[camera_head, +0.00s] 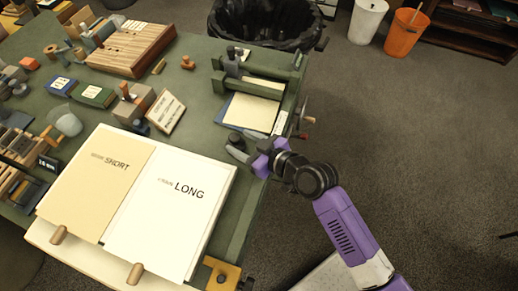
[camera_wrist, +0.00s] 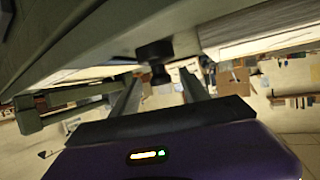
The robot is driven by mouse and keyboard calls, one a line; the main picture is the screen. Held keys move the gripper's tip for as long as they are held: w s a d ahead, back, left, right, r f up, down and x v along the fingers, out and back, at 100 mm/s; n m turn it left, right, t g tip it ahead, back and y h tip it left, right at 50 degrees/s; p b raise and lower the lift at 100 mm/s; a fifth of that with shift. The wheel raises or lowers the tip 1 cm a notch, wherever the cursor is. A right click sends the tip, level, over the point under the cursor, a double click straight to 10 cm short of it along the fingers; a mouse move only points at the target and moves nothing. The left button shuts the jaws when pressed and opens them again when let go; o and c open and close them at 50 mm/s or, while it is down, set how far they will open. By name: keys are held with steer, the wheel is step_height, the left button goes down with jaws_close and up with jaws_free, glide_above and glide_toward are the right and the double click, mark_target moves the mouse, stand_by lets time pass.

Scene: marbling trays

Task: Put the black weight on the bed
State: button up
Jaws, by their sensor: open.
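The black weight (camera_head: 236,141) stands on the green table near its right edge, just in front of the press. In the wrist view it is a dark knobbed shape (camera_wrist: 155,52) that appears upside down, with its knob towards the space between my fingertips. My gripper (camera_head: 248,153) reaches in from the right, very close to the weight. In the wrist view its two fingers (camera_wrist: 160,84) are apart; I cannot tell whether either touches the weight.
A large board marked SHORT and LONG (camera_head: 224,176) lies on the table to the front left. A small sign (camera_head: 165,111) and wooden blocks stand to the left. A black-lined bin (camera_head: 265,22) is behind the table. Open carpet lies to the right.

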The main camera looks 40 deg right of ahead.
steer(key=b+v, duration=0.1)
steer(key=v, duration=0.7)
steer(key=shift+s+r, duration=0.15)
steer(key=shift+s, duration=0.05)
steer(key=s+r+m+h, duration=0.1)
steer(key=s+m+h, duration=0.2)
steer(key=s, duration=1.5)
steer(key=s+a+r+t, duration=0.1)
steer(key=s+a+r, duration=0.1)
steer(key=s+r, duration=0.4)
steer(key=shift+s+r+t, duration=0.25)
steer(key=shift+s+t, duration=0.05)
steer(key=shift+s, duration=0.05)
steer(key=shift+c, duration=0.4)
